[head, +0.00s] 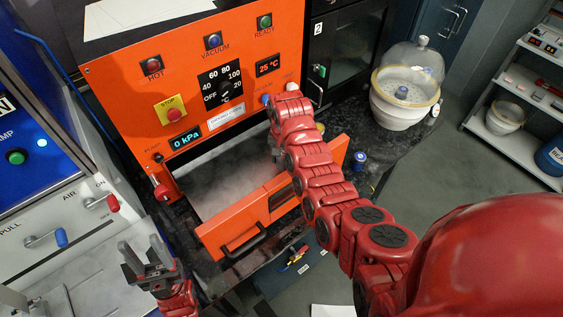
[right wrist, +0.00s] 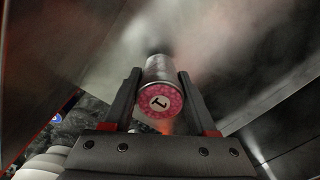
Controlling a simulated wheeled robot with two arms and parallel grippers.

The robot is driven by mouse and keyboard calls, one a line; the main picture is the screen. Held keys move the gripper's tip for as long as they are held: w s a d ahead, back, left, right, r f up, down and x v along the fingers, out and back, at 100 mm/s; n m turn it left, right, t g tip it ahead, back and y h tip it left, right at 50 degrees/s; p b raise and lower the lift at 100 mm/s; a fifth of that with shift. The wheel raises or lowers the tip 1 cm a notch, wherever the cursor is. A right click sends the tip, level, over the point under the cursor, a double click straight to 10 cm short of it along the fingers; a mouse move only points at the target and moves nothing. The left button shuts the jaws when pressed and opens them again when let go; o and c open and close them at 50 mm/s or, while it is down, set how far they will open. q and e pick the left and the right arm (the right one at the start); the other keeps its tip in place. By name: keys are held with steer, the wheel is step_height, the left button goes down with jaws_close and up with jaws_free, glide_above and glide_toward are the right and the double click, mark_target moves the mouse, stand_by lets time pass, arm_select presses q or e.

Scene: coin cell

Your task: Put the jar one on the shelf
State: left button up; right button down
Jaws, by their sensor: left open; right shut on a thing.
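Jar one (right wrist: 160,99) is a small metal cylinder with a pink end marked "1". My right gripper (right wrist: 159,76) is shut on it in the right wrist view, with a finger on each side. Grey walls and haze surround it there. In the head view my right arm reaches over the open front of the orange oven (head: 190,75); its gripper and the jar are hidden by the arm and mist. A grey rack with shelves (head: 519,77) stands at the far right. My left gripper (head: 148,258) is open and empty at the lower left, left of the oven's open orange door (head: 232,232).
A blue-topped jar (head: 359,158) stands on the dark counter right of the oven. A glass-domed desiccator (head: 405,93) stands beyond it. A blue and white machine (head: 50,235) fills the left side. Grey floor lies open at right.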

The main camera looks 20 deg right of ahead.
step_height(320, 180, down, 2)
steer(key=shift+f+p, duration=0.15)
steer(key=shift+p, duration=0.3)
steer(key=shift+f, duration=0.1)
steer(key=shift+f+b, duration=0.2)
steer(key=shift+b, duration=0.1)
steer(key=shift+c, duration=1)
jaws_free()
steer(key=shift+r, duration=0.15)
